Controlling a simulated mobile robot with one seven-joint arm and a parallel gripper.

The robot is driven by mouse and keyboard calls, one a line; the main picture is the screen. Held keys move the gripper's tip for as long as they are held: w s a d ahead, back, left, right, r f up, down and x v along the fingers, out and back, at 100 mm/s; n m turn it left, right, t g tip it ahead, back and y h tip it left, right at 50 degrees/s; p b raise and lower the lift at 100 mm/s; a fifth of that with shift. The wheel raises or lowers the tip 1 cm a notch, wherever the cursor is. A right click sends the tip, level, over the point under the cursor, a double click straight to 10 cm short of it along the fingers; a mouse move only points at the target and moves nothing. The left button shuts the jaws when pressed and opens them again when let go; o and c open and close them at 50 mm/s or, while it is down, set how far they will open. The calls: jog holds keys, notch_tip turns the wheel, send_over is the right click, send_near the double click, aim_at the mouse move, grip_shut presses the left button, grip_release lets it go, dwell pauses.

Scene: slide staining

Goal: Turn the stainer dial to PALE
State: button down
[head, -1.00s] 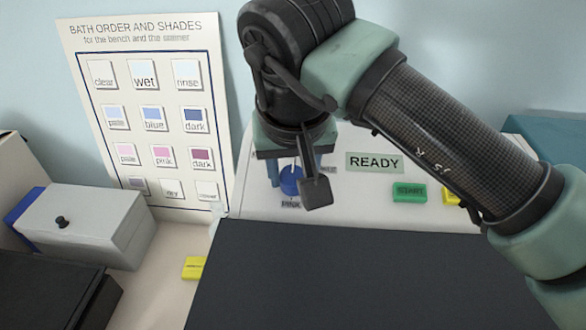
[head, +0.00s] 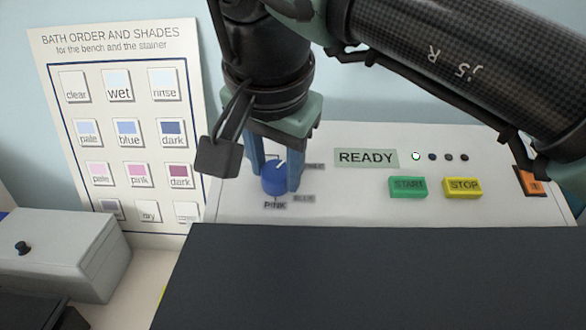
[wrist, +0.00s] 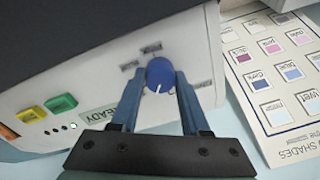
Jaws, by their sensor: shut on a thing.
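The stainer dial (head: 273,183) is a round blue knob with a white pointer line, on the stainer's pale panel. My gripper (head: 277,186) comes down from above with its blue fingers on either side of the dial, shut on it. The wrist view shows the dial (wrist: 160,75) between the two fingertips (wrist: 161,79). The pointer is directed up and slightly right in the head view. The PINK label (head: 275,205) lies below the dial, and BLUE (head: 304,199) is to its lower right. Another label (head: 313,167) to the right is partly hidden and unreadable.
The panel also has a READY display (head: 366,158), a green START button (head: 408,187), a yellow STOP button (head: 462,187) and an orange switch (head: 530,181). A dark surface (head: 370,280) lies in front. A shade chart (head: 125,45) and a grey box (head: 75,255) are at left.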

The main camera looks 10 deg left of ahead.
jog(key=shift+m+b, duration=1.2)
jog(key=shift+m, duration=1.1)
jog(key=shift+c, duration=1.9)
grip_release()
